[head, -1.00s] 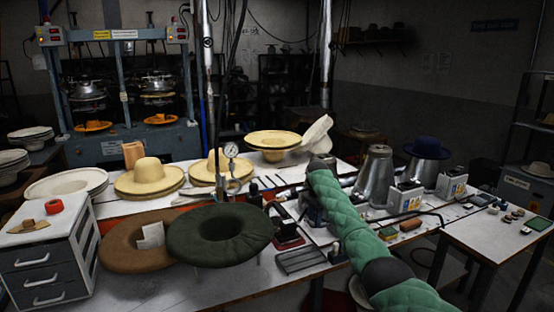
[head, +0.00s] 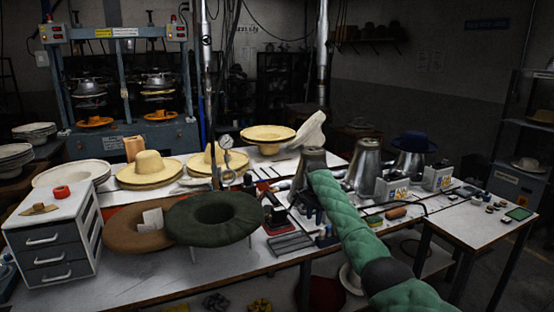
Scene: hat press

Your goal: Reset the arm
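My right arm (head: 350,225), in a green quilted sleeve, reaches up from the lower right over the long work table (head: 185,275). Its far end is in front of a grey metal cone (head: 313,158). My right gripper (head: 311,204) is a small dark shape below the sleeve's end, among dark items on the table. Its fingers are too dark and small to make out, and I see nothing clearly held. My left arm and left gripper are not in view.
A dark green hat (head: 243,222) and a brown hat (head: 125,238) lie left of the arm. Metal cones (head: 367,168) and a navy hat (head: 415,142) stand behind it. A white drawer unit (head: 45,242) is at left, a small side table (head: 465,230) at right.

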